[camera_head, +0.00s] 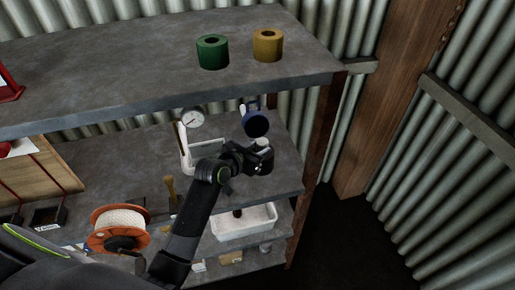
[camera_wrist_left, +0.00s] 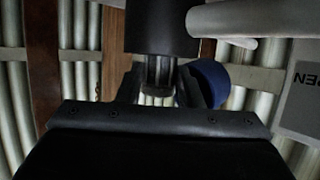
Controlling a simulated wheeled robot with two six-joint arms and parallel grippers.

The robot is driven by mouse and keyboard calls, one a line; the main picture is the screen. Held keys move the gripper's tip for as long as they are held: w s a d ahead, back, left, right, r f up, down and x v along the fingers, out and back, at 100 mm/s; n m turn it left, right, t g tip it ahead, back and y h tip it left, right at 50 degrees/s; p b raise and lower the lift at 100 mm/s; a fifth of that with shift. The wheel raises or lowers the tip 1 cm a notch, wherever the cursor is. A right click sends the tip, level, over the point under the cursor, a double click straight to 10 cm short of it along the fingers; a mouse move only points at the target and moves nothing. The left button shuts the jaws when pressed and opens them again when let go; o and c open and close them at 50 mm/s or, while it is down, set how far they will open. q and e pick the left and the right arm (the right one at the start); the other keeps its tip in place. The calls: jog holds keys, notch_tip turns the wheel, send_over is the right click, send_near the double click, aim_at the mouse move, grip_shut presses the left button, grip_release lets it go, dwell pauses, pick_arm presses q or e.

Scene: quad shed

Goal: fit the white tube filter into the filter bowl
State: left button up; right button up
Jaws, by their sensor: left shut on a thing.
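The white tube filter (camera_head: 262,143) stands upright at the mouth of the black filter bowl (camera_head: 266,162) on the middle shelf. My left gripper (camera_head: 256,155) comes in from the left and is shut on the filter. In the left wrist view the filter (camera_wrist_left: 159,76) looks grey and shaded between my fingers (camera_wrist_left: 162,88), with the dark bowl (camera_wrist_left: 162,28) directly against it. I cannot tell how deep the filter's end sits in the bowl. A dark blue round cap (camera_head: 256,123) is just behind and above; it also shows in the wrist view (camera_wrist_left: 207,82). My right gripper is not in view.
A white stand with a gauge (camera_head: 192,119) is left of the bowl. Green (camera_head: 212,51) and yellow (camera_head: 267,44) rolls stand on the shelf above. An orange spool (camera_head: 118,228) and a white tray (camera_head: 244,224) are lower. A wooden post (camera_head: 314,150) edges the right.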

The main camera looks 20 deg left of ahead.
pick_arm(q)
jog(key=shift+f, duration=0.15)
jog(key=o, duration=0.7)
jog(key=shift+p+v, duration=0.65)
jog(key=shift+v, duration=0.15)
jog(key=p+v, duration=0.5)
jog(key=v, duration=0.4)
jog(key=shift+s, duration=0.2)
